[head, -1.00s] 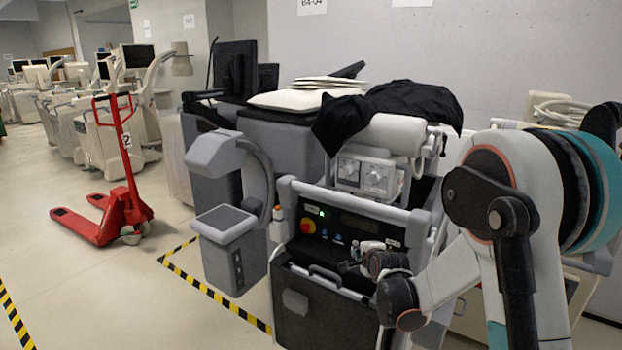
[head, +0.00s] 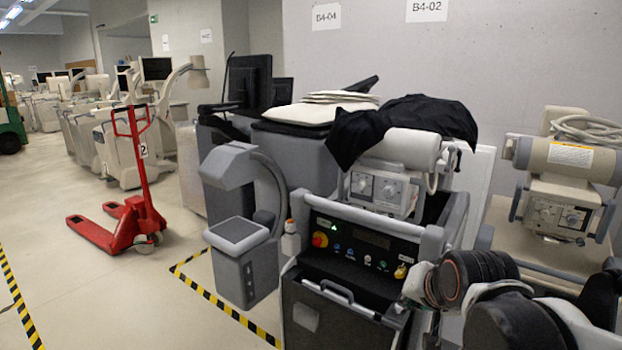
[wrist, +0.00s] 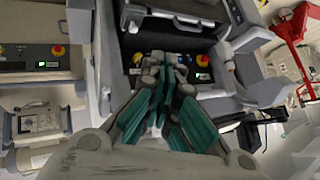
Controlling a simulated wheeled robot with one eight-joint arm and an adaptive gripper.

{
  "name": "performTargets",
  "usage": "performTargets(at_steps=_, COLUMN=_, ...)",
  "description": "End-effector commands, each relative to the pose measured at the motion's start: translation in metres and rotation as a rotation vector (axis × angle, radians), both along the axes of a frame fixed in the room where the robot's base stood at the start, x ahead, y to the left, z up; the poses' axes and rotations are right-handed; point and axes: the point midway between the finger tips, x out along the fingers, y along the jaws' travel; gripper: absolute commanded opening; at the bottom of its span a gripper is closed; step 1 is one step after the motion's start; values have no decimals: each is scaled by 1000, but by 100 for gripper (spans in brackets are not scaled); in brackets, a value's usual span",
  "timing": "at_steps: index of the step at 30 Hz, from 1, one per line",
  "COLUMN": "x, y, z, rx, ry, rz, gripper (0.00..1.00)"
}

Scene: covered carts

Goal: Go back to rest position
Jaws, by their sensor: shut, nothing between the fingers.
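My gripper (wrist: 165,64), with green-sided fingers, shows in the middle of the wrist view. Its fingertips are together with nothing between them. It points toward the dark front of a grey cart, near a control panel with a red button (wrist: 203,61); I cannot tell the exact gap. In the head view my arm is folded low at the bottom right, and I cannot make out the gripper there. The grey cart (head: 340,290) stands just left of my arm, with its red button, small lights and front handle in view. A black cloth (head: 425,115) lies over its top.
A beige machine (head: 560,160) stands to the right behind my arm. A grey C-shaped unit (head: 240,240) is left of the cart. A red pallet jack (head: 140,205) stands farther left. Open floor (head: 110,300) lies at left, with yellow-black tape.

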Motion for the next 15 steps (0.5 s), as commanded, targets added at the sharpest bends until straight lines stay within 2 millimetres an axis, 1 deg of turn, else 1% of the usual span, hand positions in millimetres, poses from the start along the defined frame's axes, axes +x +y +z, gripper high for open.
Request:
performTargets(at_steps=1, x=-19, y=-1, z=0, rx=-37, ry=13, rz=35, gripper=0)
performTargets(at_steps=6, x=-73, y=-3, z=-5, rx=-165, ry=60, rz=166, gripper=0)
performTargets(at_steps=9, x=-102, y=-4, z=-11, rx=-232, ry=87, rz=239, gripper=0)
performTargets(at_steps=12, x=-124, y=-6, z=-16, rx=-286, ry=108, rz=300, gripper=0)
performTargets(at_steps=15, x=-139, y=-7, z=-21, rx=-324, ry=122, rz=343, gripper=0)
